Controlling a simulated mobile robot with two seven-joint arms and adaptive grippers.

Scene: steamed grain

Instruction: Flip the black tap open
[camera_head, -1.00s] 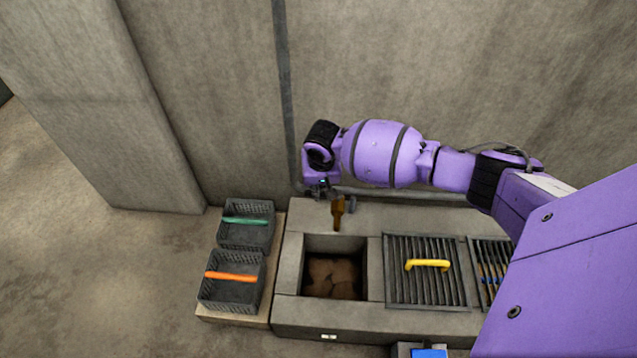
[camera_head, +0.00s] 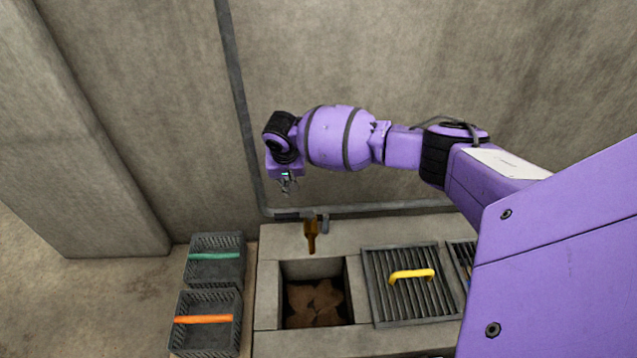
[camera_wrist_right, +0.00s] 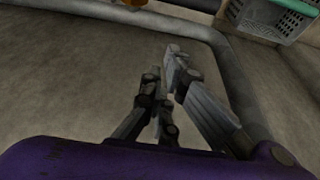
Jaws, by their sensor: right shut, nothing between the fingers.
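The tap's brass-coloured spout (camera_head: 311,236) hangs from the grey pipe above the basin. A dark bar (camera_head: 287,216), perhaps the black handle, lies along the pipe just left of the spout; I cannot tell its exact position. My right gripper (camera_head: 287,187) is shut and empty, above and slightly left of the tap, apart from it. In the right wrist view its fingers (camera_wrist_right: 176,58) are together with nothing between them, and a bit of brass (camera_wrist_right: 134,3) shows at the top edge. My left gripper is not in view.
The grey pipe (camera_head: 385,208) runs along the wall. The basin (camera_head: 352,285) holds brown lumps. A grate with a yellow handle (camera_head: 411,275) lies to its right. Crates with green (camera_head: 214,256) and orange (camera_head: 202,319) handles stand left. The wall is close behind the gripper.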

